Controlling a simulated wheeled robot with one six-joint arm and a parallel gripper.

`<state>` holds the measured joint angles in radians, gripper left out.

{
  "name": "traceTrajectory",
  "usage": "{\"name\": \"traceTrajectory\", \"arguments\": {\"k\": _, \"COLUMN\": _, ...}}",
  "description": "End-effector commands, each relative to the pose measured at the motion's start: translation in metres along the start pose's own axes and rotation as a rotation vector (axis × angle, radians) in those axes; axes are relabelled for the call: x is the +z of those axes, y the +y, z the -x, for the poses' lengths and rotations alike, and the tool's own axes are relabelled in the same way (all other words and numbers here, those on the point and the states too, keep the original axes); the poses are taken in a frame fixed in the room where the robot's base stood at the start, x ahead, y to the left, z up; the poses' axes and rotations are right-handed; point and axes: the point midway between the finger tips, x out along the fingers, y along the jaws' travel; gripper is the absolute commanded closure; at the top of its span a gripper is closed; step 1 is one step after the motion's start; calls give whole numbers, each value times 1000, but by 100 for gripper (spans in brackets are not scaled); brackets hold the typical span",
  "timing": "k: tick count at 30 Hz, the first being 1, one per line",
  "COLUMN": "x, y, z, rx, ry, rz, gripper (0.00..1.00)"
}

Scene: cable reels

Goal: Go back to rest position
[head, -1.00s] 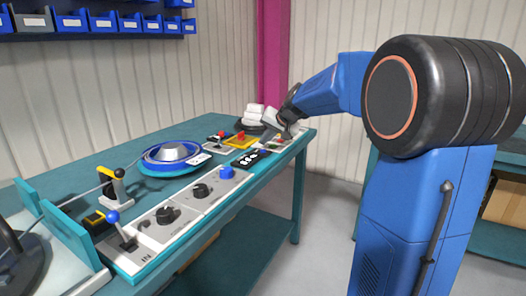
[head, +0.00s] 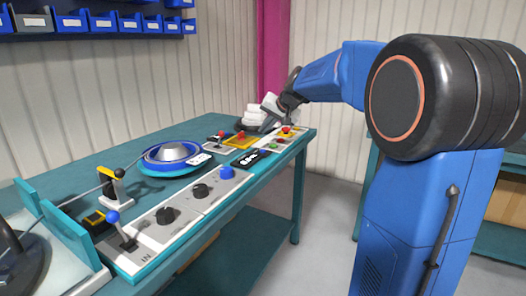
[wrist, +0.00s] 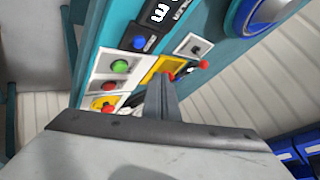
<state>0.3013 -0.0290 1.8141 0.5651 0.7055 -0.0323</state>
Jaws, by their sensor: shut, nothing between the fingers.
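My gripper (head: 266,122) is at the far right end of the teal workbench (head: 215,245), above the control panels, with nothing in it. In the wrist view its two grey fingers (wrist: 161,98) are together, pointing at the panels below. A panel with a red and a green button (wrist: 118,68) lies beside the fingers in that view. A yellow-framed panel (head: 241,138) with a red knob is close to the gripper. My blue arm reaches in from the right.
A blue reel (head: 172,152) lies mid-bench. Switch panels with dark knobs (head: 166,215) and a blue-knobbed lever (head: 113,217) line the front edge. Blue bins (head: 98,21) hang on the wall. Floor right of the bench (head: 325,215) is clear.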

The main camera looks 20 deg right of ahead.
Motion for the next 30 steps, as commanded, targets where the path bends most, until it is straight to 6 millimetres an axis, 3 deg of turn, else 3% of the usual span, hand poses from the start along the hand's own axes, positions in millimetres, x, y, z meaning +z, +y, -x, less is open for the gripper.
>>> {"name": "traceTrajectory", "arguments": {"k": 12, "x": 0, "y": 0, "z": 0, "rx": 0, "ry": 0, "rz": 1, "gripper": 100}}
{"name": "traceTrajectory", "arguments": {"k": 16, "x": 12, "y": -3, "z": 8, "rx": 3, "ry": -8, "rz": 16, "gripper": 100}}
{"name": "traceTrajectory", "arguments": {"k": 20, "x": 50, "y": -6, "z": 26, "rx": 17, "ry": -39, "rz": 64, "gripper": 100}}
{"name": "traceTrajectory", "arguments": {"k": 30, "x": 188, "y": 10, "z": 89, "rx": 83, "ry": -145, "rz": 244, "gripper": 100}}
